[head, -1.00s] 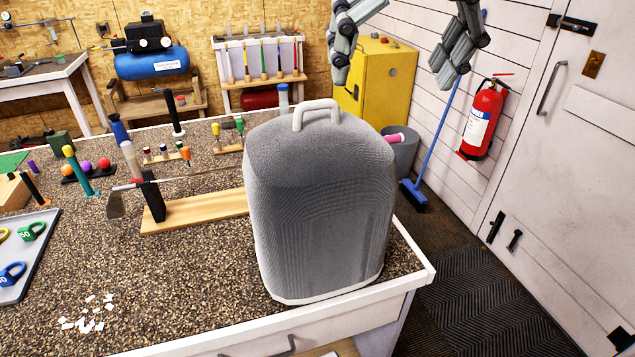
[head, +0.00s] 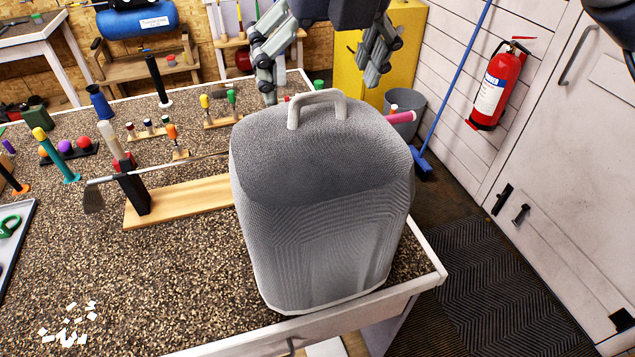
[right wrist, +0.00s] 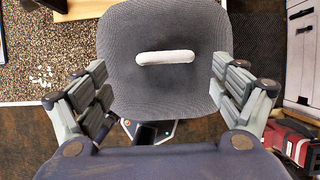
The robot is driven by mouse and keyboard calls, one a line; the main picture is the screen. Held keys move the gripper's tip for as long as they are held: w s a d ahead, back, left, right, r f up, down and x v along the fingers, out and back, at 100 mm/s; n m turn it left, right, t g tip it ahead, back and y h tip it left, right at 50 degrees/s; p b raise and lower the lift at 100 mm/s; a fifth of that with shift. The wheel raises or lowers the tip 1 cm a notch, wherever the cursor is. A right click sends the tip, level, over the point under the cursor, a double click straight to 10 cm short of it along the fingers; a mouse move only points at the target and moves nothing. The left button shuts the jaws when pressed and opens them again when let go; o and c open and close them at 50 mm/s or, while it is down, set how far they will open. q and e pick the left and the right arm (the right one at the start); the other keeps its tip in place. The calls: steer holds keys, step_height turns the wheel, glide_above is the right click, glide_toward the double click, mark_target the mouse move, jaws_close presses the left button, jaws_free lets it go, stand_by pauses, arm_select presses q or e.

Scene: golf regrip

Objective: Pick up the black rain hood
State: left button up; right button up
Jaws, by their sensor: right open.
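The rain hood (head: 322,200) is a dark grey, mesh-textured, rounded cover standing upright on the workbench near its right front corner. A pale loop handle (head: 317,100) is on its top. My right gripper (head: 320,68) is open and empty, its two fingers spread on either side of the handle's line, above and apparently behind the hood's top. In the right wrist view, the hood (right wrist: 165,85) and its white handle (right wrist: 165,57) lie between the spread fingers of the gripper (right wrist: 166,92), with no contact visible. My left gripper is not in view.
A golf club in a black stand on a wooden board (head: 190,203) lies left of the hood. White scraps (head: 68,328) are on the bench (head: 150,275). A yellow cabinet (head: 410,50), grey bin (head: 405,110), blue broom and fire extinguisher (head: 493,85) stand behind and right.

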mark_target(319, 93)
steer(key=shift+w+f, duration=0.25)
steer(key=shift+f, duration=0.05)
steer(key=p+x, duration=0.1)
steer(key=x, duration=0.2)
steer(key=p+x, duration=0.1)
steer(key=shift+w+d+p, duration=0.2)
steer(key=shift+w+p, duration=0.15)
steer(key=shift+w+f, duration=0.15)
steer(key=shift+f, duration=0.35)
steer(key=shift+c, duration=0.8)
steer(key=c, duration=0.4)
steer(key=shift+r, duration=0.1)
steer(key=c, duration=1.2)
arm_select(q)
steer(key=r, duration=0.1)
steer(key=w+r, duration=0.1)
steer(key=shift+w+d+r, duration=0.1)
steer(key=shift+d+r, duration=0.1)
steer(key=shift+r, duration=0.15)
arm_select(e)
steer(key=shift+o, duration=0.2)
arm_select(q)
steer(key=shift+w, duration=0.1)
